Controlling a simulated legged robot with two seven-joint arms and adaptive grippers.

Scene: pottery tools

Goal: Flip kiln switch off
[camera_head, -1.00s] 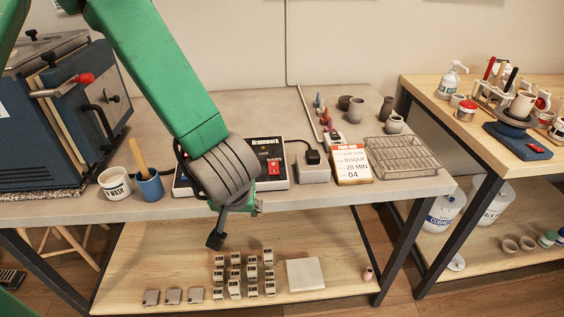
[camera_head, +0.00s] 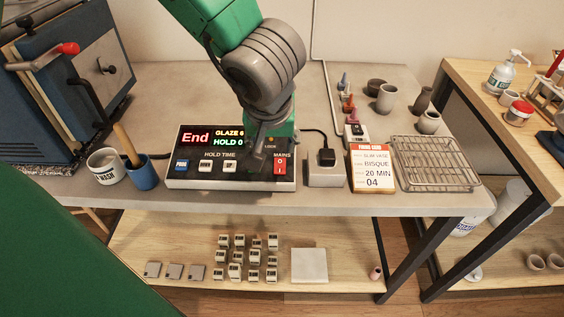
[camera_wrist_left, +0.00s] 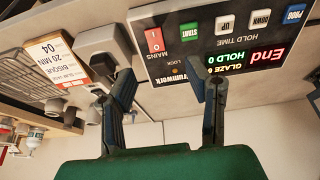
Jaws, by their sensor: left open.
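The kiln controller (camera_head: 207,172) is a dark box on the grey table, its display reading End, GLAZE and HOLD. Its red mains switch (camera_head: 280,165) is at the right end of the panel, marked 1 and 0. In the left wrist view the red switch (camera_wrist_left: 154,41) shows upside down beside a green START button. My left gripper (camera_head: 260,150) is over the controller's right part, just left of the switch, and hides the start button in the head view. In the left wrist view the open, empty fingers (camera_wrist_left: 165,82) straddle the controller's lock end. My right gripper is not in view.
The blue kiln (camera_head: 60,90) stands at the left, with a white cup (camera_head: 105,166) and a blue cup (camera_head: 143,176) before it. A plug block (camera_head: 326,173), a firing card (camera_head: 372,170) and a wire rack (camera_head: 436,163) lie right of the controller.

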